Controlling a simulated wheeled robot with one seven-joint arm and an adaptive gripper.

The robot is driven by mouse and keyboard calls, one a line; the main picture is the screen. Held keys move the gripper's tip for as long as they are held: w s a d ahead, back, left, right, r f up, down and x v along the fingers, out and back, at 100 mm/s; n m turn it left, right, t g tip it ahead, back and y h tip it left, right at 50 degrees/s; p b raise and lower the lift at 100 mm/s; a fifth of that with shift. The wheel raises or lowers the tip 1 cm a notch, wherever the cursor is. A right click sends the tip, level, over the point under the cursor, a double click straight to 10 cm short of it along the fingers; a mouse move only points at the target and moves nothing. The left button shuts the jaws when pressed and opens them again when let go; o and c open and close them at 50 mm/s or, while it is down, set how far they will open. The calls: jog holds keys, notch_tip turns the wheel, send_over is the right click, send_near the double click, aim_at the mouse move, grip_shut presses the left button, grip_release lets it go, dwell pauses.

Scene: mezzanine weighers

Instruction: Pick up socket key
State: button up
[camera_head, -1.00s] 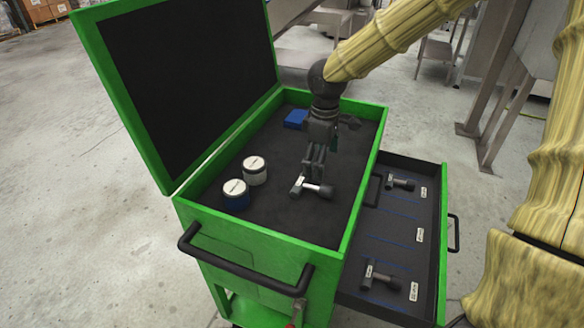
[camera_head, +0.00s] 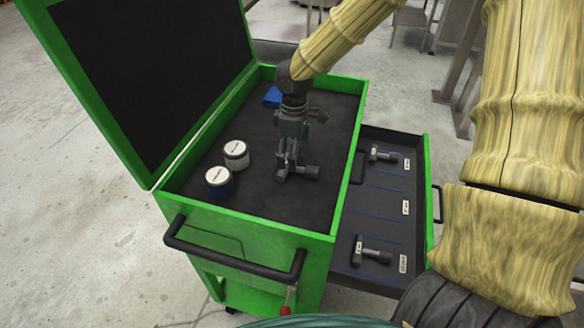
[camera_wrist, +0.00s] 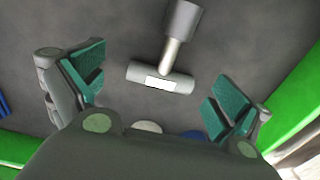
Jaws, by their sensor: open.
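The socket key (camera_head: 297,171) is a T-shaped tool with a dark handle bar bearing a white label. It lies on the dark top tray of the green cart (camera_head: 262,206). In the wrist view the socket key (camera_wrist: 162,78) lies between and just beyond the fingers, its handle bar crossing the gap and its shaft pointing up the picture. My gripper (camera_head: 287,166) is pointing down over it, partly hiding it in the head view. In the wrist view my gripper (camera_wrist: 158,85) is open, with teal pads apart and nothing between them gripped.
Two lidded jars, one white (camera_head: 236,154) and one blue (camera_head: 219,182), stand left of the socket key. A blue block (camera_head: 272,97) lies at the tray's back. The open drawer (camera_head: 381,220) at right holds two similar tools. The raised lid (camera_head: 150,80) stands at left.

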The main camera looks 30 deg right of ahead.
aim_at(299, 170)
jog(key=shift+s+f, duration=0.35)
jog(key=shift+s, duration=0.5)
jog(key=f, duration=0.1)
jog(key=w+f+p, duration=0.1)
jog(key=f, duration=0.1)
jog(key=shift+f, duration=0.15)
jog(key=shift+s+a, duration=0.1)
jog(key=shift+s, duration=0.2)
jog(key=shift+w, duration=0.15)
jog(key=c, duration=1)
